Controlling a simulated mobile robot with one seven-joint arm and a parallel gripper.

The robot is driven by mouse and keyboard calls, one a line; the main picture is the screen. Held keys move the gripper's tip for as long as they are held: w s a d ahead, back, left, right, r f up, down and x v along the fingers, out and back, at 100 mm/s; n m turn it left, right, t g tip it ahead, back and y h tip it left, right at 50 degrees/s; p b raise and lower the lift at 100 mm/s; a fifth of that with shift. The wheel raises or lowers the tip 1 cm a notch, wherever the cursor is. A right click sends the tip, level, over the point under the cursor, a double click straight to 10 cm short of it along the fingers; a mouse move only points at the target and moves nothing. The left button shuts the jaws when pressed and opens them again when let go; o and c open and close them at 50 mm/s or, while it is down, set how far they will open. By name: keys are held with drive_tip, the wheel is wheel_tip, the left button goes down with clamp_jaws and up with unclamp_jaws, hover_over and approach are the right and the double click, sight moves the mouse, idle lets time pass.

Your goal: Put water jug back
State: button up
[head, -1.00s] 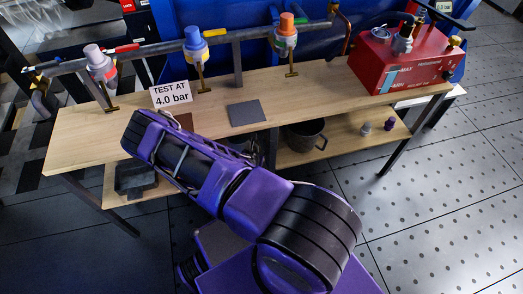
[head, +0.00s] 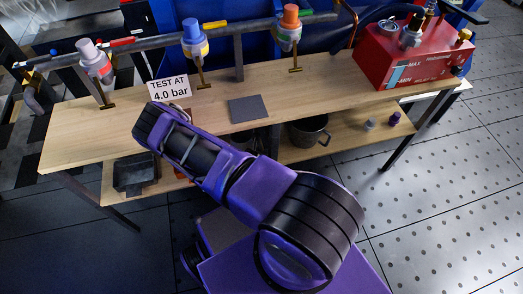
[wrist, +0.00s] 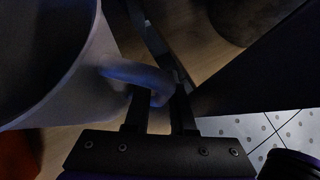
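The water jug (wrist: 85,85) is a pale, wide-mouthed vessel with a dark inside, at the left of the wrist view. Its curved handle (wrist: 140,73) reaches right, in between the two fingers of my gripper (wrist: 160,105). The handle fills the narrow gap and the fingers appear closed on it. In the head view my arm covers the gripper and most of the jug; only part of a grey vessel (head: 243,138) shows behind the arm, by the lower shelf.
The workbench (head: 330,95) carries a red pump box (head: 405,62), a grey plate (head: 248,107) and a "TEST AT 4.0 bar" sign (head: 169,90). A pipe with valves runs behind. A dark pot (head: 309,130) and a black bin (head: 136,174) are on the lower shelf.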

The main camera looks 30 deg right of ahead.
sight(246, 145)
drive_tip(key=shift+r, duration=0.1)
drive_tip(key=shift+s+a+r, duration=0.1)
drive_tip(key=shift+r, duration=0.15)
drive_tip(key=p+v, duration=0.2)
drive_tip(key=v, duration=0.9)
drive_tip(key=shift+a, duration=0.2)
drive_tip(key=shift+s+r, duration=0.1)
drive_tip(key=shift+r, duration=0.05)
